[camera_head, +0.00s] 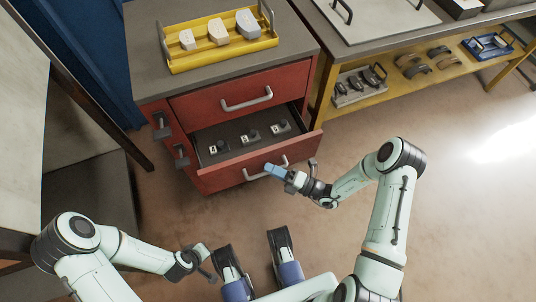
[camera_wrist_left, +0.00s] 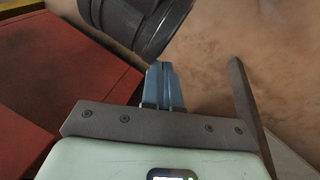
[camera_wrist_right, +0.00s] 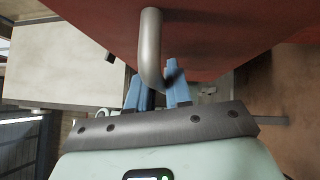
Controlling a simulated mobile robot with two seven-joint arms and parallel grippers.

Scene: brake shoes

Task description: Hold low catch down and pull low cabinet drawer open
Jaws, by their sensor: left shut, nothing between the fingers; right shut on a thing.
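The red low drawer (camera_head: 222,179) stands pulled out from the cabinet, its dark inside and contents showing. My right gripper (camera_head: 275,171) is shut on the drawer's grey bar handle (camera_head: 252,176). The handle also shows between the blue fingers in the right wrist view (camera_wrist_right: 150,45). The dark low catch (camera_head: 181,156) is on the cabinet's left side, below a similar upper catch (camera_head: 160,125). My left gripper (camera_wrist_left: 164,84) is shut and empty, away from the catch, low in front of the cabinet. In the head view its fingertips are hard to make out.
Several small labelled dark parts (camera_head: 250,136) lie in the drawer. The upper drawer (camera_head: 225,103) is shut. A yellow-framed bench (camera_head: 400,90) is at the right. Open floor (camera_head: 460,200) lies at the right.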

